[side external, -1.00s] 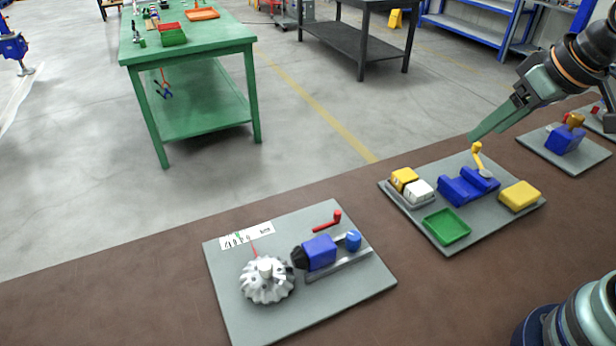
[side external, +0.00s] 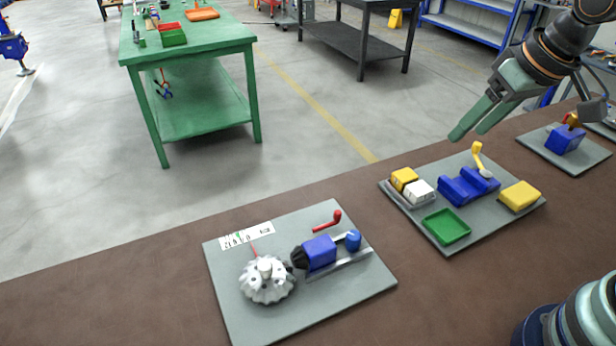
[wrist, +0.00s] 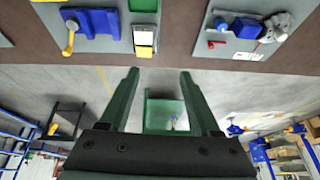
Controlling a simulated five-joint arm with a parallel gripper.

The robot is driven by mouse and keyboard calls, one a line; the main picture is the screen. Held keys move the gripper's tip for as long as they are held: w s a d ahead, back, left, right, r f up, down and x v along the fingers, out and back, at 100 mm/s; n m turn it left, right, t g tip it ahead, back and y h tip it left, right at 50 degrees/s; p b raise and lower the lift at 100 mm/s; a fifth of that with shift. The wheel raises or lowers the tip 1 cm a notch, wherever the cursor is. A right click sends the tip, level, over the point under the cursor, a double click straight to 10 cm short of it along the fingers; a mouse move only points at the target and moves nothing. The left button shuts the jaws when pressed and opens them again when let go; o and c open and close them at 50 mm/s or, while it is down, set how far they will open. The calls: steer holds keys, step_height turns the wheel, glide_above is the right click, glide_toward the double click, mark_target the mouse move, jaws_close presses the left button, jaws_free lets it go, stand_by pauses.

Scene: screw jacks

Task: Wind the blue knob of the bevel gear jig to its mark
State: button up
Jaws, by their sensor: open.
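The bevel gear jig stands on a grey plate (side external: 330,290) at the front middle of the side view. It has a white bevel gear (side external: 266,281), a blue block (side external: 319,252) with a dark pinion, a blue knob (side external: 353,240) at the block's right end, and a red crank (side external: 328,221) behind. A white scale card (side external: 247,236) with a red pointer lies behind the gear. The jig also shows at the upper right of the wrist view (wrist: 245,28). My gripper (side external: 466,133) is open and empty, high behind the middle plate and well apart from the knob.
A second grey plate (side external: 432,234) carries a blue cradle (side external: 468,186) with a yellow crank, yellow and white blocks, and a green tray (side external: 447,226). A third plate (side external: 570,160) with a blue block is at right. Brown bench between plates is clear.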

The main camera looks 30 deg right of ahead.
steer(key=w+a+f+g, duration=0.3)
steer(key=w+a+f, duration=0.1)
steer(key=a, duration=0.5)
steer(key=m+g, duration=0.2)
glide_toward(354, 235)
step_height(354, 235, down, 10)
steer(key=shift+s+a+f, duration=0.1)
steer(key=shift+a+f, duration=0.05)
jaws_close()
